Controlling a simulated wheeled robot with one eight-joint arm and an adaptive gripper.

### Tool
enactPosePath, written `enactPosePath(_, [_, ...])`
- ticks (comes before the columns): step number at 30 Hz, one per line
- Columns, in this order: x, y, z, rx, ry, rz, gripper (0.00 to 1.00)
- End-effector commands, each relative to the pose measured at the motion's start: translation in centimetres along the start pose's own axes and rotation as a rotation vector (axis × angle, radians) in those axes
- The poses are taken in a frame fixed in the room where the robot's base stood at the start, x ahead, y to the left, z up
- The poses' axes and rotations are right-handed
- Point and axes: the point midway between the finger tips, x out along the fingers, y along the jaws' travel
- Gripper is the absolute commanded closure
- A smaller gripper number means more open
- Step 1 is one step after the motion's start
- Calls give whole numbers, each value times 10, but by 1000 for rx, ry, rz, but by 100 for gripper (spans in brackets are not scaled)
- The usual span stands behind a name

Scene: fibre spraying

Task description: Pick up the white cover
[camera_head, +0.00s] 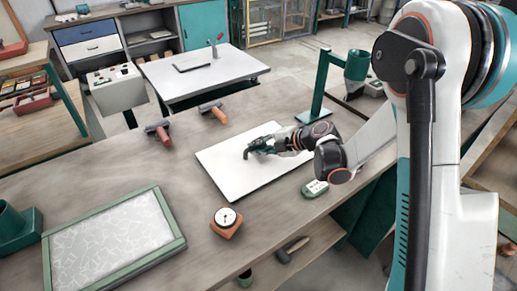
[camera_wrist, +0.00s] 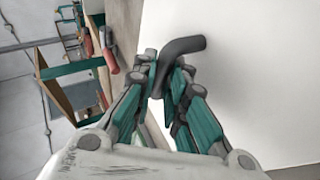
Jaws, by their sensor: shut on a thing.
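The white cover (camera_head: 232,178) is a flat rectangular panel over the middle of the long bench (camera_head: 110,170). I cannot tell whether it rests on the bench or is slightly raised. In the wrist view the white cover (camera_wrist: 265,70) fills the right side. Its dark bent handle (camera_wrist: 185,46) rises between my fingers. My gripper (camera_head: 258,150) is above the cover's middle. In the wrist view my gripper (camera_wrist: 166,85) is closed around the handle. The handle's lower part is hidden by the fingers.
A green-framed panel (camera_head: 180,243) lies at the front left. A round gauge (camera_head: 228,217) sits near the front edge, and a small green device (camera_head: 315,188) is right of the cover. Two hand tools (camera_head: 160,132) (camera_head: 214,111) lie behind. A green stand (camera_head: 318,95) rises behind my gripper.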

Motion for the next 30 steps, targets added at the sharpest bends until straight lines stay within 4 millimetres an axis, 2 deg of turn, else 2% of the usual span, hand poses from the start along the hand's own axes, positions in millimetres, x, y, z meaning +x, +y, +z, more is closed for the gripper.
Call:
enactPosePath(5, [-15, 25, -7, 0, 0, 1, 100])
enactPosePath(15, [-62, 101, -26, 0, 0, 1, 100])
enactPosePath(19, [-78, 126, -32, 0, 0, 1, 100])
enactPosePath(24, [-91, 147, -38, 0, 0, 1, 100])
enactPosePath(30, [-98, 158, -40, 0, 0, 1, 100])
